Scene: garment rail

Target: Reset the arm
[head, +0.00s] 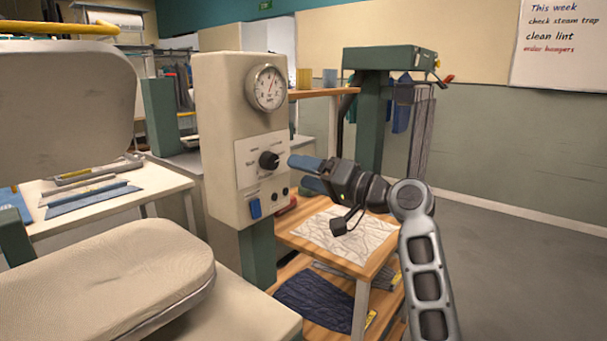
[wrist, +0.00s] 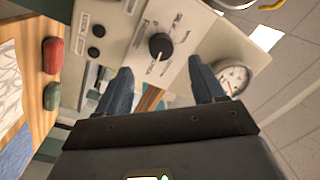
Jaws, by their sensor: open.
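My gripper (head: 306,174) is raised in front of the cream control box (head: 222,88), with its blue fingers pointing left toward the black knob (head: 269,160). In the wrist view my gripper (wrist: 160,92) is open, its two blue fingers apart with nothing held between them. The black knob (wrist: 161,45) shows beyond the fingertips, roughly between them, and appears apart from them. A round gauge (head: 267,87) sits above the knob, and a blue switch (head: 255,208) sits below it.
A padded pressing board (head: 120,270) stands at the left front. Below my arm is a wooden table (head: 385,250) with a patterned cloth (head: 345,236). A green post (head: 371,125) with hanging garments stands behind. The grey floor (head: 520,270) at right is clear.

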